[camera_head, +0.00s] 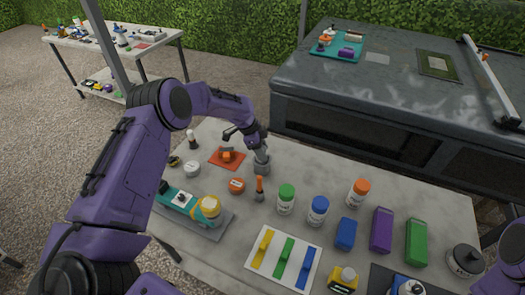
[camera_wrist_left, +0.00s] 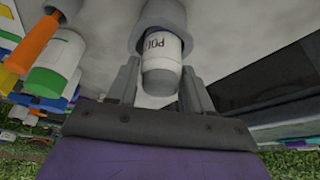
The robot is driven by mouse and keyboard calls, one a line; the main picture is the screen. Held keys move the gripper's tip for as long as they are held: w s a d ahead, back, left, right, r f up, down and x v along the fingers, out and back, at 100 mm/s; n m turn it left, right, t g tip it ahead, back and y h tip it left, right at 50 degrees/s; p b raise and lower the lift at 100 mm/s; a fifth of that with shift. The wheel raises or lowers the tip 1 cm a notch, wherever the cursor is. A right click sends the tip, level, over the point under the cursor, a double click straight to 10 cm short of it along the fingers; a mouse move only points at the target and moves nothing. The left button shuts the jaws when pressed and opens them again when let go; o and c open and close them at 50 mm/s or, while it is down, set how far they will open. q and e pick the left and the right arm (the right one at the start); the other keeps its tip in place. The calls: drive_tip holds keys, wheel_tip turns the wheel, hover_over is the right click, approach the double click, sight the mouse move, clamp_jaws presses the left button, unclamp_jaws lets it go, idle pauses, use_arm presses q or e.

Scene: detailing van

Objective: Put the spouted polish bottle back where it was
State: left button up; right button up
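The polish bottle shows in the left wrist view as a white bottle (camera_wrist_left: 163,45) with dark lettering, partly cut off, and a rounded grey end toward the palm. A wider grey round part (camera_wrist_left: 165,14) surrounds its far end; I cannot tell if it is a holder or part of the bottle. No spout can be made out. My left gripper (camera_head: 261,150) is at the back of the grey table (camera_head: 215,262), pointing down over a short grey cylinder (camera_head: 262,166). My right gripper is outside the view.
An orange-handled brush (camera_head: 259,188), a green-capped bottle (camera_head: 286,199) and a blue-capped bottle (camera_head: 318,210) stand nearby. An orange pad (camera_head: 227,158) lies left of the gripper. A dark van hood or counter (camera_head: 390,95) rises behind the table. Boxes stand at the right.

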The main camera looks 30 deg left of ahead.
use_arm(q)
drive_tip(key=shift+o, duration=1)
drive_tip(key=shift+s+r, duration=0.35)
drive_tip(key=shift+w+r, duration=0.2)
drive_tip(key=shift+r, duration=0.05)
drive_tip(key=b+v, duration=0.2)
drive_tip(key=v, duration=0.9)
drive_tip(key=shift+s, duration=0.2)
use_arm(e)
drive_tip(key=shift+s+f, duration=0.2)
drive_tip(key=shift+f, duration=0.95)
use_arm(q)
drive_tip(key=shift+a+r, duration=0.15)
